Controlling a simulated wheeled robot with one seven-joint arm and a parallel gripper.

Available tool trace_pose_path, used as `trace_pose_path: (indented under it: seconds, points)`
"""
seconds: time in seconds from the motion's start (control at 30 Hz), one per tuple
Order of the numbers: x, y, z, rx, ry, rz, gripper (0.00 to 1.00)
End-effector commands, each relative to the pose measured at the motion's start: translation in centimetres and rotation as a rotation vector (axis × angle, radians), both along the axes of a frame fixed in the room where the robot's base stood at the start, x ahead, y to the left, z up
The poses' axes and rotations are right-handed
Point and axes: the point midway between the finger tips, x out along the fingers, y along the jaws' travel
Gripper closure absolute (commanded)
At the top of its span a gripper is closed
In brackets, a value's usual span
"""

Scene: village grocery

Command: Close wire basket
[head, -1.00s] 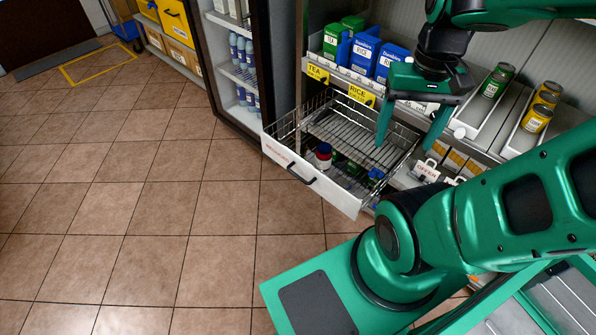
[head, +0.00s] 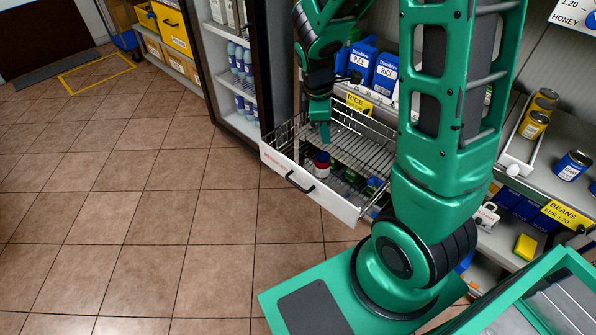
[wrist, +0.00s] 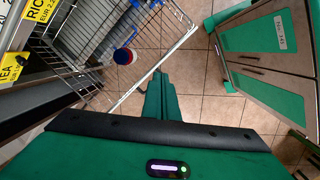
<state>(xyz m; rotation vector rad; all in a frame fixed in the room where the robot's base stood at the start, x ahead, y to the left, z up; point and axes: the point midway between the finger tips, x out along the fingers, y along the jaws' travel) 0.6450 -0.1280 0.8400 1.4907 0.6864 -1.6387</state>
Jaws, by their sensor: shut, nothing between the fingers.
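The wire basket (head: 346,207) is a pull-out drawer under the shelf, with wire sides and a white front panel with a black handle (head: 299,182). It stands pulled out from the shelf unit. It also shows in the wrist view (wrist: 190,37), where its white front edge runs diagonally. My gripper (head: 321,133) points down over the basket's left part, near the front panel. In the wrist view my gripper (wrist: 158,76) is shut and empty, with its fingertips close to the front panel's edge. I cannot tell whether they touch it.
A jar with a blue lid (wrist: 123,56) and several other goods lie in or below the basket. A glass-door fridge (head: 238,75) stands close on its left. Shelves with blue rice boxes (head: 385,70) are above. The tiled floor (head: 150,210) in front is clear.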

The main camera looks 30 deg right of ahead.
Motion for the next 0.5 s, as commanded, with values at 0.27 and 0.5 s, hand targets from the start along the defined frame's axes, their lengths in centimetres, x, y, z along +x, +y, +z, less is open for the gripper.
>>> trace_pose_path:
  seconds: [0.27, 0.5]
  points:
    - [5.0, 5.4, -8.4, -0.044, 0.084, 0.543, 1.0]
    - [6.8, 8.8, -13.4, -0.068, 0.127, 0.848, 1.0]
